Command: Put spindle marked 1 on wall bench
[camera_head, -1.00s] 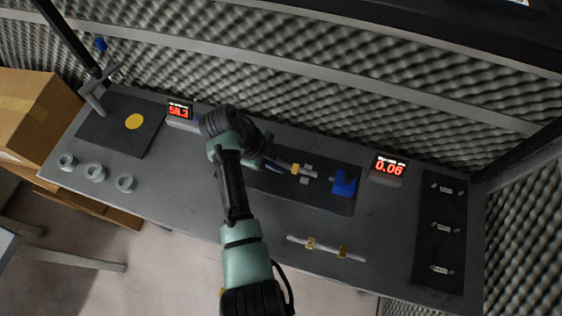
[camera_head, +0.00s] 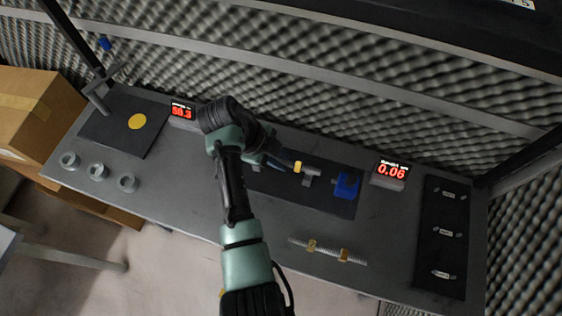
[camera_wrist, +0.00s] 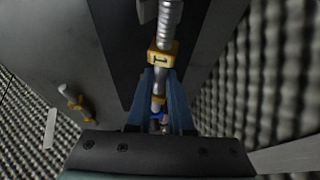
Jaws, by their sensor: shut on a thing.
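A silver spindle with a yellow collar (camera_wrist: 161,57) marked 1 is between the two blue fingers of my gripper (camera_wrist: 160,80) in the wrist view. The jaws are shut on its shaft just below the collar. In the head view my gripper (camera_head: 284,163) is over the dark mat at the bench's middle, and the spindle's yellow collar (camera_head: 297,167) shows at its tip. My arm hides part of the mat. Whether the spindle touches anything below is unclear. The grey bench (camera_head: 215,205) runs along the foam wall.
A blue block (camera_head: 347,185) stands on the mat just right of the spindle. A red display (camera_head: 389,172) and a dark labelled panel (camera_head: 441,240) are at right.

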